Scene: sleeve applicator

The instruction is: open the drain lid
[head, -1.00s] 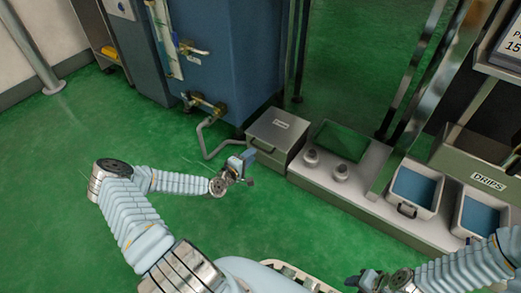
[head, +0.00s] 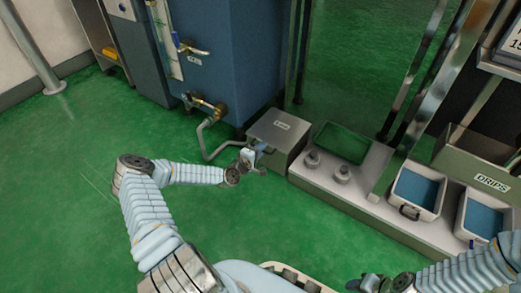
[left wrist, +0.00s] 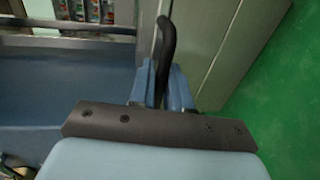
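The drain lid (head: 282,124) is the grey, labelled top of a low metal box beside the blue tank. It lies flat and closed in the head view. My left gripper (head: 262,165) is at the box's front edge, where the handle is. In the left wrist view, the dark curved handle (left wrist: 167,45) runs between the two blue fingers of my left gripper (left wrist: 163,88). The fingers are close together on either side of it, with no clear gap. My right gripper (head: 366,284) is low at the bottom of the head view, away from the lid; its fingers are unclear.
The blue tank (head: 235,65) with a brass valve (head: 205,104) and bent pipe (head: 203,140) stands left of the box. Right of it is a grey ledge with two knobs (head: 342,173) and bins with blue insides (head: 415,188). The green floor (head: 60,190) at left is clear.

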